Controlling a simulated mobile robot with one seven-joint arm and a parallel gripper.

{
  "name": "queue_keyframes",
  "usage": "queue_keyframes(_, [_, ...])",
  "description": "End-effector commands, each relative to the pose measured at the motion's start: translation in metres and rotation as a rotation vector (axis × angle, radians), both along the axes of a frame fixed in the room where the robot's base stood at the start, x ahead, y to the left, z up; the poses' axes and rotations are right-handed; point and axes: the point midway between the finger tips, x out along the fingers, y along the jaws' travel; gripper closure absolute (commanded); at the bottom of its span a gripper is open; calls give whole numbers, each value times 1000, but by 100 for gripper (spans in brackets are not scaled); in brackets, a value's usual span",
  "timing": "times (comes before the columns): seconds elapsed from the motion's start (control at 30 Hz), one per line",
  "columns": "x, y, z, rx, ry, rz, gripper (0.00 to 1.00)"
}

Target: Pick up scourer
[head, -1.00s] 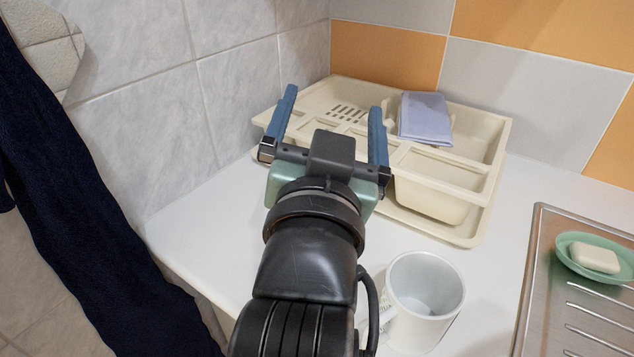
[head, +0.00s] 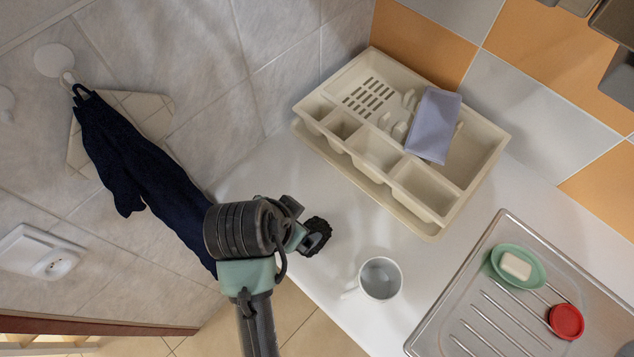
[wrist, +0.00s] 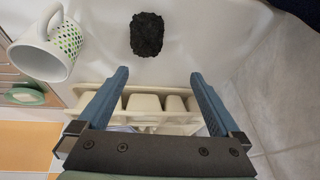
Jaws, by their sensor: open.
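The scourer is a small, black, rough pad (wrist: 146,34) lying on the white counter, at the top middle of the wrist view. In the head view it is the dark textured lump (head: 317,236) just right of my arm's end, partly covered by the arm. My gripper (wrist: 158,75) shows in the wrist view with its two blue fingers wide apart and nothing between them. The scourer appears beyond the fingertips, apart from them. In the head view my fingers are hidden behind my arm.
A white dotted mug (head: 380,279) stands near the scourer. A steel drainboard (head: 425,340) holds a green soap dish (head: 540,275) and a red round thing (head: 566,321). A dark cloth (head: 140,165) hangs at left.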

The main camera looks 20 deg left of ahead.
Motion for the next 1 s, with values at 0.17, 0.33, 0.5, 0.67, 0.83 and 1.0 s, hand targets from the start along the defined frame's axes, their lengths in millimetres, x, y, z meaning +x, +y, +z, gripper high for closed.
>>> queue_keyframes(0.17, [-28,-10,12,-55,93,-28,0])
queue_keyframes(0.33, [-33,-14,-1,-73,120,-37,0])
queue_keyframes(0.5, [-24,-17,-31,-72,121,-38,0])
queue_keyframes(0.67, [-16,-19,-54,-72,118,-36,0])
queue_keyframes(0.83, [-12,-19,-65,-69,115,-35,0])
queue_keyframes(1.0, [-7,-19,-73,-69,115,-36,0])
